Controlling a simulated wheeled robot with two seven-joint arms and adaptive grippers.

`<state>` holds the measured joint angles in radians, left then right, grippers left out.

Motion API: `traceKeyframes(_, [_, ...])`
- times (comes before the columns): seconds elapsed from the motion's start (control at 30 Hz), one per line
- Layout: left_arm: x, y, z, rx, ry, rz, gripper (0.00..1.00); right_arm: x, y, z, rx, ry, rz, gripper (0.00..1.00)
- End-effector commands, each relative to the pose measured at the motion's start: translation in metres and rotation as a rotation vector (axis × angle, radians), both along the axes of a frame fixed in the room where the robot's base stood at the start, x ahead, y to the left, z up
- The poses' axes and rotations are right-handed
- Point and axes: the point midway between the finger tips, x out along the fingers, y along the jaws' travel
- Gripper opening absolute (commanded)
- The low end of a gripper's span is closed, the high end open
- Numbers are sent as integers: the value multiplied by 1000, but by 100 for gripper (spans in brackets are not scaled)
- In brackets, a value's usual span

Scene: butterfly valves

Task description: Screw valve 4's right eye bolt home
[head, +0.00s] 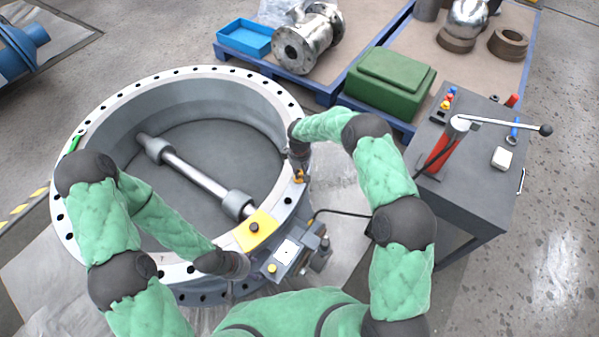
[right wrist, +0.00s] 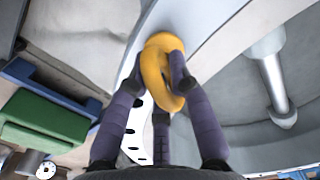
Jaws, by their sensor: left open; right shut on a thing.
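The large grey ring-shaped valve body (head: 88,225) lies flat, with black bolt holes around its flange. A yellow-orange eye bolt (head: 299,177) stands at the right side of the flange; its ring fills the middle of the right wrist view (right wrist: 157,60). My right gripper (head: 298,163) is shut on the ring, with purple-grey fingers on both sides of it in the right wrist view (right wrist: 163,85). The bolt's threaded part is hidden, so I cannot tell how deep it sits. My left gripper (head: 238,265) is open and empty at the flange's near edge. No valve number is legible.
A shaft (head: 195,178) crosses the valve's inside. A grey cart (head: 470,190) with a long lever stands right; pallets with a green case (head: 390,80) lie behind.

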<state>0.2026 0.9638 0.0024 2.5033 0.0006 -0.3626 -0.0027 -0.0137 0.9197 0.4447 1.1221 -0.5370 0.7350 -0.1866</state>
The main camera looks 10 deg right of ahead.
Motion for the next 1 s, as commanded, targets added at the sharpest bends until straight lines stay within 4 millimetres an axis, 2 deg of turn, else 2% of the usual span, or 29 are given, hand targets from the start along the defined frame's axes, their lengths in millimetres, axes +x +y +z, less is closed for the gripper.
traceKeyframes(0.7, [0,0,-13,0,0,0,57,-3,0,-1,1,0,-673,0])
traceKeyframes(1.0, [0,0,-16,0,0,0,57,-4,0,-1,1,0,-895,0])
